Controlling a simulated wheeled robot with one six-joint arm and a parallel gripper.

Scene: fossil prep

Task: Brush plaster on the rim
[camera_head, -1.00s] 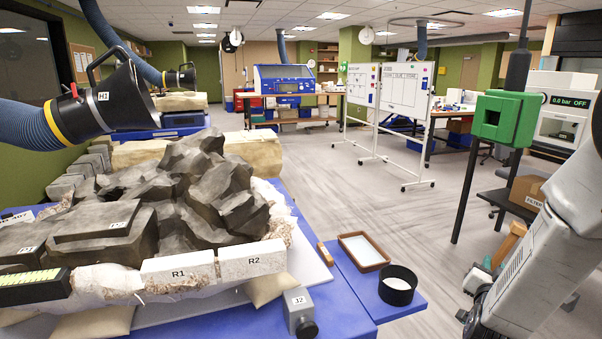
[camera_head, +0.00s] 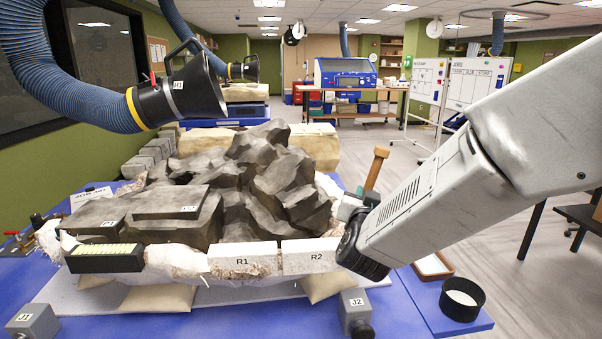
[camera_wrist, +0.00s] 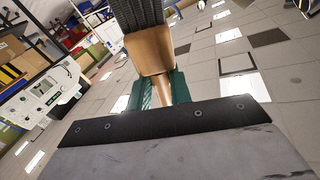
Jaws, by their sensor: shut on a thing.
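My gripper (camera_head: 354,204) is shut on a brush. The brush's wooden handle (camera_head: 376,168) stands up, slightly tilted, above the gripper in the head view. The wrist view shows dark bristles (camera_wrist: 140,12), a wooden block (camera_wrist: 150,50) and green fingers (camera_wrist: 165,90) around the narrow part. The pale rim blocks R1 (camera_head: 243,259) and R2 (camera_head: 309,257) line the front of the dark fossil block (camera_head: 230,200). My arm reaches in from the right, with its wrist beside R2's right end. A black bowl (camera_head: 447,300) with white contents stands at the right.
A wood-edged tray (camera_head: 446,273) is partly behind my arm. A black hose nozzle H1 (camera_head: 185,100) hangs over the left. Grey clamps J1 (camera_head: 35,320) and J2 (camera_head: 355,312) stand at the front.

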